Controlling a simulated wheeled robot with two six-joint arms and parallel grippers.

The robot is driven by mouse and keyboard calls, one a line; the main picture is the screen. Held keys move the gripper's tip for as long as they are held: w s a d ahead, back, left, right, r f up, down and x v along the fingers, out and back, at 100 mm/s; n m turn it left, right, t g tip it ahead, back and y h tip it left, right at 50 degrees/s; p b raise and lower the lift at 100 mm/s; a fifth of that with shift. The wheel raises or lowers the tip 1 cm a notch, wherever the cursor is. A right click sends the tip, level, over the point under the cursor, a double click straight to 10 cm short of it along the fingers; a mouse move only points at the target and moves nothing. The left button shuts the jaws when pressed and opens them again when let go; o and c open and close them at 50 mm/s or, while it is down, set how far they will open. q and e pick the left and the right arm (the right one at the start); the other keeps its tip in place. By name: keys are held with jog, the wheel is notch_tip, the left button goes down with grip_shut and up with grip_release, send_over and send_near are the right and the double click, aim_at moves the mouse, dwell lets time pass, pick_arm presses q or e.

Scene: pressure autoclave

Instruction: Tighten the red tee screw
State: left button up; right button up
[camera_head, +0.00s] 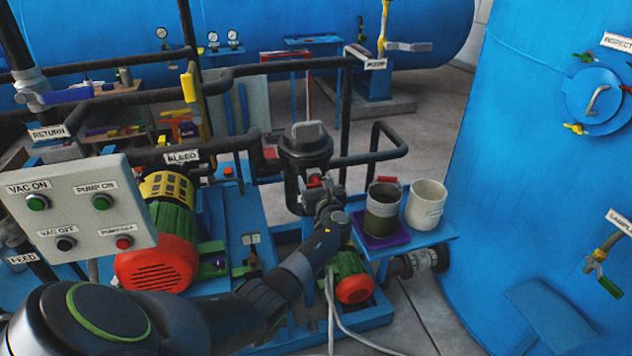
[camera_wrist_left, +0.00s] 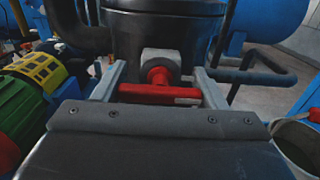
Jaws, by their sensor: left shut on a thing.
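The red tee screw (camera_wrist_left: 158,93) has a crossbar that lies level in the left wrist view. Its round red shaft runs into a grey block on the black filter housing (camera_head: 305,150). My left gripper (camera_wrist_left: 160,84) has one finger at each end of the crossbar and is shut on it. In the head view the left gripper (camera_head: 317,190) is at the front of the housing, and a bit of the red tee screw (camera_head: 313,181) shows at the fingers. The rest of the screw is hidden there. My right gripper is not in view.
A blue stand with a purple tray (camera_head: 377,242) holds a dark green cup (camera_head: 382,207) and a white cup (camera_head: 426,204) just right of the gripper. A red and green pump motor (camera_head: 352,280) sits below. A control panel (camera_head: 75,212) stands at left.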

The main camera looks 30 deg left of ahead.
pick_arm(q)
jog(key=shift+f, duration=0.2)
jog(key=o, duration=1)
jog(key=shift+r, duration=0.1)
jog(key=shift+s+d, duration=0.1)
jog(key=shift+s+d, duration=0.4)
jog(key=shift+d, duration=0.1)
jog(key=b+v, duration=0.3)
jog(key=v, duration=1.3)
